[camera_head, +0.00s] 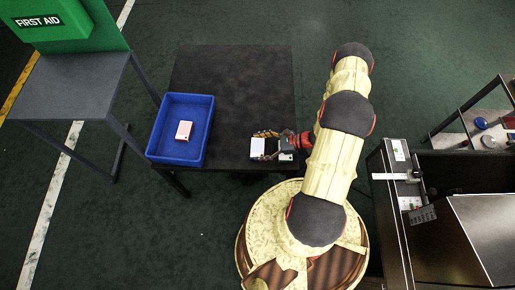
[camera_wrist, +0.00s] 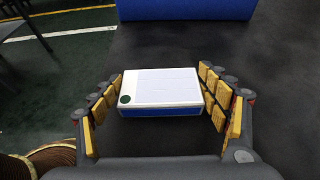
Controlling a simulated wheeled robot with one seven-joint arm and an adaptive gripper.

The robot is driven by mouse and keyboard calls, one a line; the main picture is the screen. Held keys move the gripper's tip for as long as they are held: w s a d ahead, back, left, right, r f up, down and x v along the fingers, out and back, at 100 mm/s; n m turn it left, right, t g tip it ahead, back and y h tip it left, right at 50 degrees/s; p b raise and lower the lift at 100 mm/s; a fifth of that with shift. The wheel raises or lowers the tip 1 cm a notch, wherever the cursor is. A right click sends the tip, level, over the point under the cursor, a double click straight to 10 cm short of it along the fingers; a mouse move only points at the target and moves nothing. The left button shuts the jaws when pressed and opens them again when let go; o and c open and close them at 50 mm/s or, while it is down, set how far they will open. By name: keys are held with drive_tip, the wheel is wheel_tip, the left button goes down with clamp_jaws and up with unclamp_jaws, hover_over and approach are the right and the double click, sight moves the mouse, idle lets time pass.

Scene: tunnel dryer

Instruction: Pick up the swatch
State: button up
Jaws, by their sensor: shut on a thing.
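The swatch (camera_wrist: 160,90) looks like a flat white block with a blue lower side and a dark green dot at its near left corner. My gripper (camera_wrist: 163,95) is shut on it, with its yellow-padded fingers at the left and right sides. In the head view, the white swatch (camera_head: 258,148) shows at the tips of my gripper (camera_head: 266,147), over the front right part of the dark table (camera_head: 225,75). I cannot tell whether it touches the table top.
A blue bin (camera_head: 208,118) stands on the table to the left, with a white and red box (camera_head: 184,130) in it. A grey stand (camera_head: 62,90) with a green first aid case (camera_head: 45,22) is at far left. Metal machinery (camera_head: 470,235) is at right. The table's back is clear.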

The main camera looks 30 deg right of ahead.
drive_tip(key=c, duration=0.3)
drive_tip(key=shift+r, duration=0.1)
